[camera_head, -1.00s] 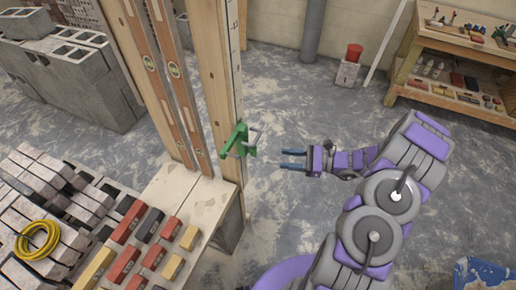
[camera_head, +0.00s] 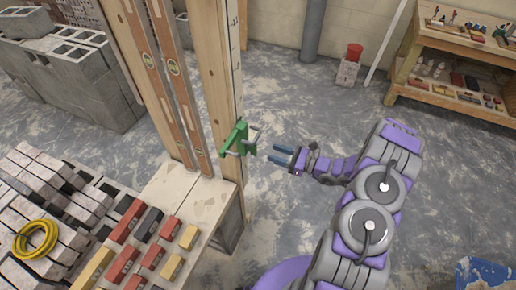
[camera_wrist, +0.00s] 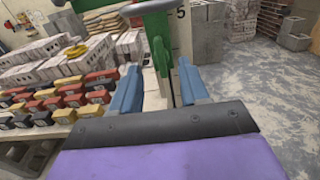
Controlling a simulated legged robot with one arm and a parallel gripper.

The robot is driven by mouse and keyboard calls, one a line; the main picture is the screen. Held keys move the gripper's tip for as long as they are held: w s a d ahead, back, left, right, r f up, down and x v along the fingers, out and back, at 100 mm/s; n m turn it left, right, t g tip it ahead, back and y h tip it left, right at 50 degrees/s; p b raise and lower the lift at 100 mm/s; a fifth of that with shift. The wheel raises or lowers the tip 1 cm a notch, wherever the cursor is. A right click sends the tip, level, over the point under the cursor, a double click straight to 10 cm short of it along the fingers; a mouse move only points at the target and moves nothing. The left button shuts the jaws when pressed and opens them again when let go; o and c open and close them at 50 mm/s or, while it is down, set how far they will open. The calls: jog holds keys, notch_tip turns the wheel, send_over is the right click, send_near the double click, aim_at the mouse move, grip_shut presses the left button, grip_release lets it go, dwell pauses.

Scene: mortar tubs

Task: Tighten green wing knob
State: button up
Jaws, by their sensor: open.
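The green clamp with its wing knob (camera_head: 238,137) is fixed on a wooden post (camera_head: 222,75) with a measuring scale, left of centre in the head view. A grey metal loop sticks out on its right side. My gripper (camera_head: 281,156) is open and empty, a short gap to the right of the green part. In the wrist view the blue fingers of my gripper (camera_wrist: 158,88) stand apart, with the green clamp (camera_wrist: 157,45) beyond and between them. The knob's exact wing shape is too small to tell.
A wooden bench (camera_head: 210,203) with red, yellow and dark blocks stands left of the post. Grey bricks and a yellow coil (camera_head: 36,240) lie at far left. A shelf bench (camera_head: 455,95) stands back right.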

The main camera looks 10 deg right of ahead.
aim_at(252, 149)
jog(key=x, duration=0.7)
jog(key=shift+w+a+b, duration=0.2)
jog(key=shift+a+b, duration=0.15)
jog(key=shift+b, duration=0.05)
grip_shut()
